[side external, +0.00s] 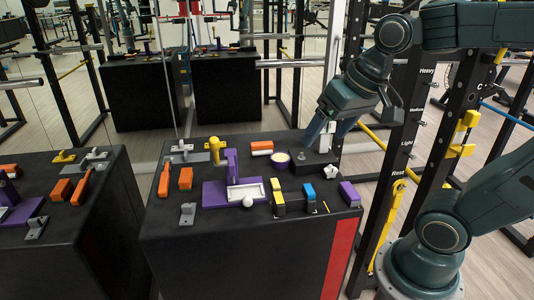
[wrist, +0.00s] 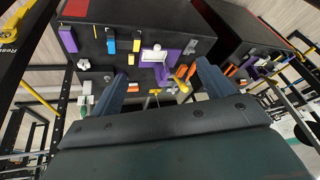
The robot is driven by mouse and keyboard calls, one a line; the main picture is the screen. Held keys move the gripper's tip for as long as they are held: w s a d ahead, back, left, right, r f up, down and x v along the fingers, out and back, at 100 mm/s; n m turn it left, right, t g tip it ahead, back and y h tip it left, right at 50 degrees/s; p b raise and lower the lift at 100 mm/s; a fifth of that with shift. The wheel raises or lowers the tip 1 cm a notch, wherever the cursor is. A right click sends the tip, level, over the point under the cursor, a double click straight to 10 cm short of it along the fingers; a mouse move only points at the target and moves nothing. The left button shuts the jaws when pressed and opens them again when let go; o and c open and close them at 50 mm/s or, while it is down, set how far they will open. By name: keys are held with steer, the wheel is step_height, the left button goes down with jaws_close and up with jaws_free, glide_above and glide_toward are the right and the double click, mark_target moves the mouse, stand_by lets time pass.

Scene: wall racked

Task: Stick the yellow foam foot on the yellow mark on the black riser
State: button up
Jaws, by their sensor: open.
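My gripper (side external: 328,132) is open and empty, held above the back right of the black bench (side external: 190,262); its two fingers also show in the wrist view (wrist: 162,76). A yellow-topped dark block (side external: 278,198) stands near the bench's front, beside a blue-topped block (side external: 308,194). I cannot tell for sure which yellow piece is the foam foot. A low dark block (side external: 312,162), possibly the black riser, lies below my gripper. A pale yellow round piece (side external: 281,157) is just left of it. No yellow mark can be made out clearly.
A purple bracket with a white tray (side external: 246,191) stands mid-bench, a white ball (side external: 248,201) at its front. A yellow fitting (side external: 215,150), orange blocks (side external: 185,178) and a purple block (side external: 349,193) stand around. A rack upright (side external: 398,140) rises right of the bench; a mirror is left.

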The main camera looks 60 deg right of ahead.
steer(key=w+d+f+m+g, duration=0.1)
steer(key=w+d+m, duration=0.4)
steer(key=w, duration=0.4)
steer(key=m+g+y, duration=0.1)
steer(key=m+y, duration=0.2)
steer(key=m, duration=1.5)
glide_above(275, 183)
steer(key=s+d, duration=0.2)
step_height(275, 183, down, 30)
steer(key=shift+f, duration=0.1)
steer(key=shift+w+a+f, duration=0.2)
steer(key=shift+f, duration=0.25)
steer(key=shift+x, duration=2.55)
steer(key=shift+d, duration=0.15)
